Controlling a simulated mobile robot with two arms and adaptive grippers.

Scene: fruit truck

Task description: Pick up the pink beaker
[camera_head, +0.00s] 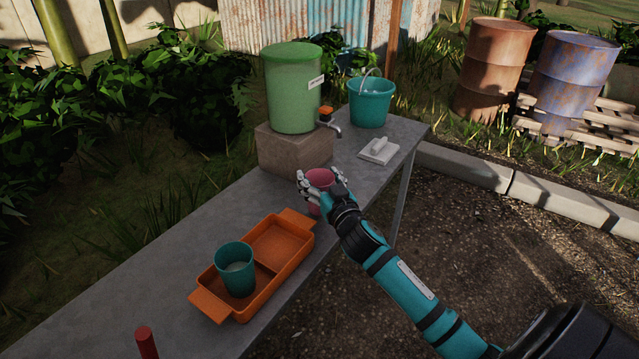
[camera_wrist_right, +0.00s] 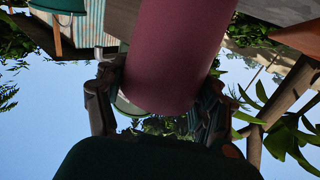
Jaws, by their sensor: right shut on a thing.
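The pink beaker (camera_head: 320,178) is between the fingers of my right gripper (camera_head: 321,186), near the table's right edge, in front of the stone block. In the right wrist view the pink beaker (camera_wrist_right: 175,55) fills the upper middle, with the fingers of my right gripper (camera_wrist_right: 160,100) on both sides of it. My right gripper is shut on it. I cannot tell whether the beaker's base touches the table. My left gripper is in neither view.
An orange tray (camera_head: 218,309) with a teal beaker (camera_head: 234,268) is on the grey table (camera_head: 150,270). A green dispenser (camera_head: 293,90) stands on a stone block (camera_head: 285,152), its tap near my gripper. A teal bucket (camera_head: 370,105) and a white-grey block (camera_head: 379,150) sit farther back.

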